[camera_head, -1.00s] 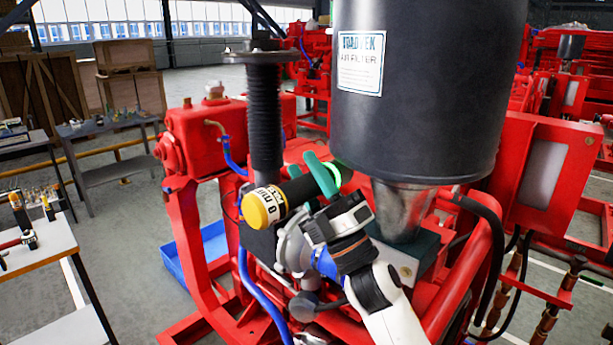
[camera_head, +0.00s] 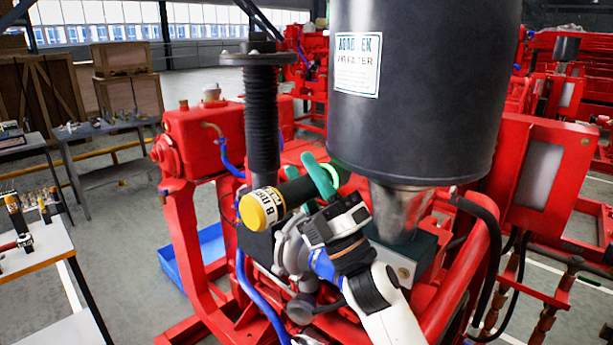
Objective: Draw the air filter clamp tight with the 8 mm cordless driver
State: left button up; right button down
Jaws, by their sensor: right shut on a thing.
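The black air filter (camera_head: 420,120) with its white label stands upright over a metal neck (camera_head: 400,208) on the red pumpset. My right gripper (camera_head: 322,180), with green fingers, is shut on the cordless driver (camera_head: 283,202), a dark cylinder with a yellow end cap and a white "8" label. The yellow cap faces the camera and the driver's other end points away toward the filter's lower side. The driver's tip and the clamp are hidden, so I cannot tell whether they touch. My left gripper is not in view.
A black corrugated pipe (camera_head: 263,120) rises left of the driver. Blue hoses (camera_head: 258,300) and a red tank (camera_head: 205,140) are close by. A table with tools (camera_head: 35,250) stands at the left. A blue tray (camera_head: 205,250) lies on the floor.

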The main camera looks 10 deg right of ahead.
aim_at(285, 186)
jog(key=shift+w+d+r, duration=0.1)
jog(key=shift+w+d, duration=0.1)
jog(key=shift+d, duration=0.15)
dwell(2.9)
jog(key=shift+a, duration=0.1)
jog(key=shift+s+a, duration=0.75)
jog(key=shift+a, duration=0.3)
jog(key=shift+s+a, duration=0.7)
jog(key=shift+a, duration=0.3)
